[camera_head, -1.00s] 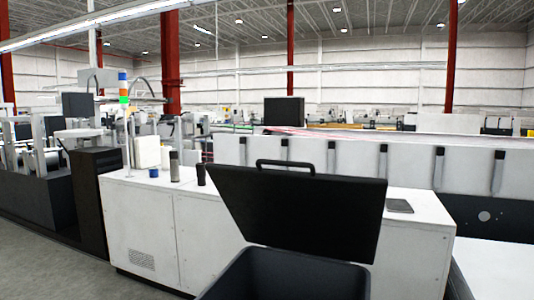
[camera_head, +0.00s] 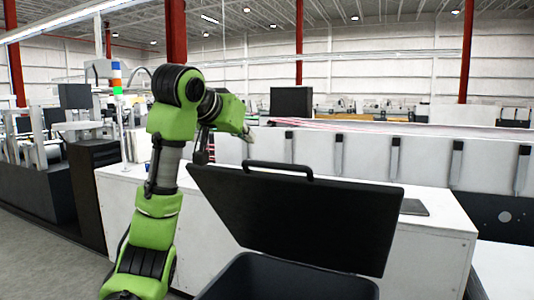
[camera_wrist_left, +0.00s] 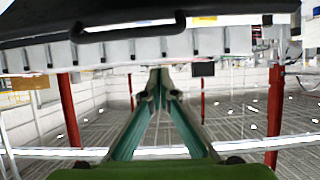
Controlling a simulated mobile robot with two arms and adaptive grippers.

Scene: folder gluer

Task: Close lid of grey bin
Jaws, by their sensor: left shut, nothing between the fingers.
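The grey bin (camera_head: 290,278) stands at the bottom middle of the head view, its dark body cut off by the lower edge. Its black lid (camera_head: 300,215) is raised and tilted up, with a bar handle (camera_head: 278,167) along its top edge. The lid edge and handle (camera_wrist_left: 130,27) also show across the top of the left wrist view, which is upside down. My left gripper (camera_head: 247,132) is above the lid's top edge, near its left corner, apart from the handle. Its fingers (camera_wrist_left: 155,82) meet in the wrist view, empty. My right gripper is out of view.
A white cabinet (camera_head: 430,245) stands behind the bin, with a dark flat item (camera_head: 414,207) on top. A white machine with black latches (camera_head: 338,154) runs behind it. Grey floor (camera_head: 45,265) is open at the lower left.

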